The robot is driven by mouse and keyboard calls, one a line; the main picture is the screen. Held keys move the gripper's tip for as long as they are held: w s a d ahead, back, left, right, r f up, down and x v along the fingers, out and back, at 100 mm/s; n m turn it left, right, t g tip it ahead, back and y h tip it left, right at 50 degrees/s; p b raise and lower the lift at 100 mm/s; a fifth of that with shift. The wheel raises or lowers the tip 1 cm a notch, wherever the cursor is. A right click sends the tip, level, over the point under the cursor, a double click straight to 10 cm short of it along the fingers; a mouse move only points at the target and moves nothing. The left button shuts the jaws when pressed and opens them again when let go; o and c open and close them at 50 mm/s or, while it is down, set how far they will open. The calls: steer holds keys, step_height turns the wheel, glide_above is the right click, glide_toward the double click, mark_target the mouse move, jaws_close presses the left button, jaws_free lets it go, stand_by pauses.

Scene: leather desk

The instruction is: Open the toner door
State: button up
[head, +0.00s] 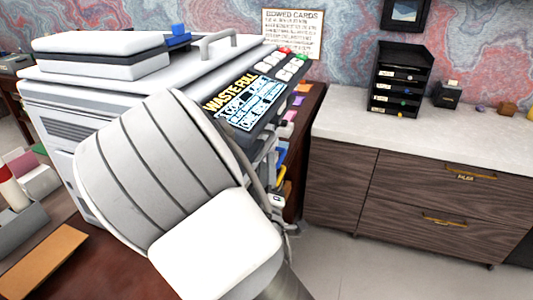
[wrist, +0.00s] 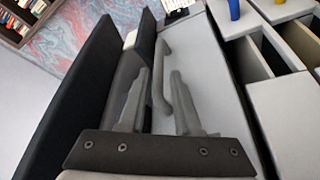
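The copier (head: 120,100) stands at left in the head view, with a lit panel reading "WASTE FULL" (head: 245,100). My pale arm covers most of its front, and the toner door cannot be made out there. In the wrist view, a pale grey panel (wrist: 205,75), possibly the toner door, carries a curved grey bar handle (wrist: 163,50). My gripper (wrist: 159,75) is open, with its two grey fingers apart on either side of the handle. Contact with the handle cannot be told. The panel appears shut. In the head view my gripper is mostly hidden behind my arm.
Black panels (wrist: 95,70) stand close at left of the fingers in the wrist view. Grey open compartments (wrist: 285,95) lie at right. In the head view, a wooden cabinet (head: 410,195) stands right of the copier, with clear floor (head: 350,265) in front.

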mark_target(266, 142)
steer(key=x, duration=0.7)
steer(key=shift+w+r, duration=0.1)
steer(key=shift+w, duration=0.1)
jaws_close()
stand_by(1.1)
